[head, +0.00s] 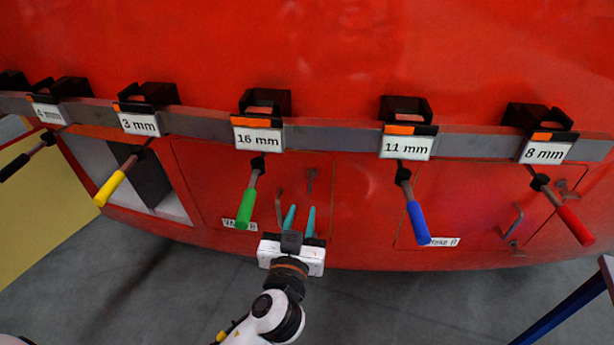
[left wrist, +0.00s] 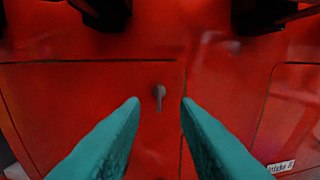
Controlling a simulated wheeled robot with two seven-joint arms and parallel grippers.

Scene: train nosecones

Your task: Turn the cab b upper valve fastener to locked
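The valve fastener (left wrist: 159,96) is a small grey key-like latch near the top edge of a red panel. In the left wrist view it points straight down and lies between my fingertips in the picture. It also shows in the head view (head: 311,178), just above my fingers. My left gripper (head: 299,210) has two teal fingers spread apart with nothing between them. In the left wrist view the open gripper (left wrist: 160,104) faces the panel; I cannot tell how far off the fastener is. My right gripper is not in view.
A grey rail (head: 335,138) crosses the red cab front with several labelled holders. Hanging tools have green (head: 245,208), blue (head: 418,222), yellow (head: 109,188) and red (head: 575,225) handles. The green one hangs close left of my fingers. A panel handle (head: 280,205) stands nearby.

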